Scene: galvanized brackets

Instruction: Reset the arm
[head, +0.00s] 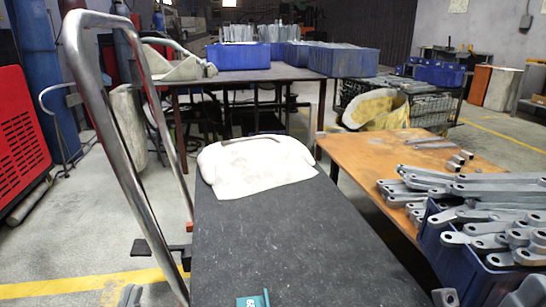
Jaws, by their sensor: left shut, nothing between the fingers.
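Only a small grey tip of my left gripper (130,296) shows at the bottom edge, left of the dark cart top (310,245). It is shut and empty, and the rest of it is cut off by the frame. My right gripper cannot be made out. Galvanized brackets (490,188) lie piled on and over a blue bin (457,265) at the right.
A pale moulded piece (255,165) lies at the cart's far end, and a teal tag (253,300) at its near end. The cart's metal handle (120,130) rises at the left. A wooden table (385,155) stands right. The cart's middle is clear.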

